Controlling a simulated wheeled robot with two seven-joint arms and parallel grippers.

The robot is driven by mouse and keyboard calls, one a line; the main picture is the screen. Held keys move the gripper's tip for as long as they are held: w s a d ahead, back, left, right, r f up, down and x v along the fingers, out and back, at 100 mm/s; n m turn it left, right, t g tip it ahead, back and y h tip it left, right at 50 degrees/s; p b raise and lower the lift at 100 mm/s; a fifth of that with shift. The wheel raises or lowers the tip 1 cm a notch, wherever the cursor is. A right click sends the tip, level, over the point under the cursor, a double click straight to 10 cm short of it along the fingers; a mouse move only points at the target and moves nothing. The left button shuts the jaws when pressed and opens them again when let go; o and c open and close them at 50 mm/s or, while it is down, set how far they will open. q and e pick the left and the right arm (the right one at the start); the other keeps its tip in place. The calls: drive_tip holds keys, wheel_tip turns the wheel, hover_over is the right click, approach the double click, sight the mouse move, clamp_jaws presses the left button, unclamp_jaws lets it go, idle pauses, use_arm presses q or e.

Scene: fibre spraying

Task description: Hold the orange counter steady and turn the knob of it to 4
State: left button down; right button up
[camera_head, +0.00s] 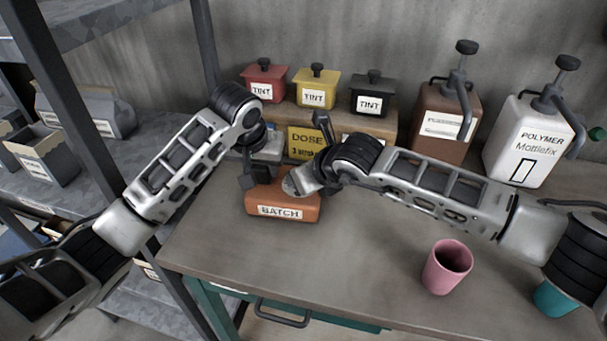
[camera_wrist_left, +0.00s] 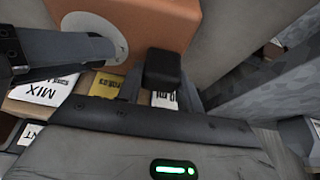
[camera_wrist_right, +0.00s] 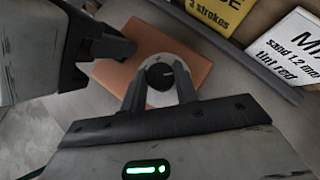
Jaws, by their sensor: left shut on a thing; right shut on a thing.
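The orange counter (camera_head: 308,207), labelled BATCH, stands on the table below the tint pots. My left gripper (camera_head: 262,176) is shut on its body from the left and behind; the counter also shows in the left wrist view (camera_wrist_left: 180,22). A pale round dial (camera_wrist_left: 118,28) is on top of the counter. In the right wrist view the dark knob (camera_wrist_right: 158,74) sits on that dial, with a light pointer mark. My right gripper (camera_wrist_right: 160,92) is shut on the knob from above. The dial numbers are too small or hidden to read.
A pink cup (camera_head: 446,267) and a teal cup (camera_head: 555,299) stand at the right front. Tint pots, a yellow DOSE card (camera_head: 305,141), a brown pump bottle (camera_head: 447,120) and a white one (camera_head: 528,140) stand behind. The table's front middle is clear.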

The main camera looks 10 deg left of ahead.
use_arm(q)
drive_tip(key=shift+a+r, duration=0.1)
use_arm(e)
drive_tip(key=o, duration=1)
drive_tip(key=shift+r, duration=0.1)
drive_tip(key=v, duration=1.2)
use_arm(q)
drive_tip(key=c, duration=0.8)
unclamp_jaws()
drive_tip(key=shift+c, duration=0.2)
